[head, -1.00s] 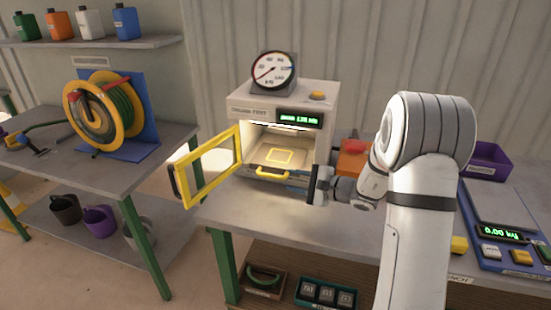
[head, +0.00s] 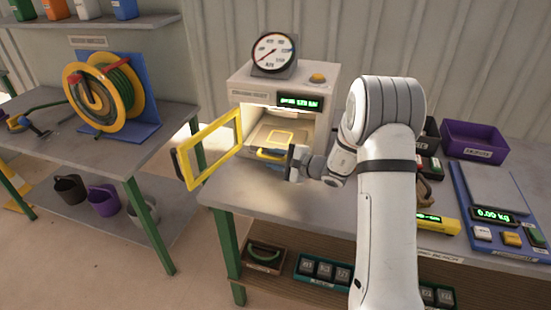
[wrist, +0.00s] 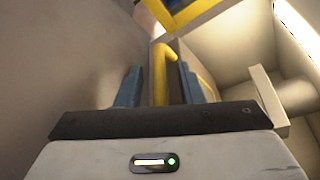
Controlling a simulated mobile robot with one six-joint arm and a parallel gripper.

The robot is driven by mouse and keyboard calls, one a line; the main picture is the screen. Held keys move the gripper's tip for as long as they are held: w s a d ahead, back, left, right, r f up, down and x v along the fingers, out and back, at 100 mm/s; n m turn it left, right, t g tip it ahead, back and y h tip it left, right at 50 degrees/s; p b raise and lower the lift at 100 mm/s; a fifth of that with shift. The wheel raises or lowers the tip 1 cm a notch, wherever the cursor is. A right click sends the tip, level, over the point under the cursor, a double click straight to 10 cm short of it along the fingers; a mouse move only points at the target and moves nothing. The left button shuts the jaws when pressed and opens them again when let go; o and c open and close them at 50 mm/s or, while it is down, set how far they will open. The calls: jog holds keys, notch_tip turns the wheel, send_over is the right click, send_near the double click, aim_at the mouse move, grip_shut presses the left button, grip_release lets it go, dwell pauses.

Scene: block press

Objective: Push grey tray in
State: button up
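The grey tray (head: 264,136), with a yellow square outline on it, sits in the lit chamber of the press (head: 240,83). Its yellow front handle (head: 267,155) is at the chamber mouth and partly hidden by my gripper. The yellow-framed press door (head: 237,122) stands open to the left. My gripper (head: 277,164) is at the handle, reaching in from the right. In the wrist view, the blue fingers of my gripper (wrist: 160,85) are apart, and the yellow handle (wrist: 159,75) stands between them with gaps on both sides.
A dial gauge (head: 273,52) and a yellow button (head: 318,78) are on top of the press. A purple bin (head: 472,139) and a blue scale (head: 488,215) are to the right on the bench. The bench top (head: 265,205) in front of the press is clear.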

grip_shut()
dwell(0.4)
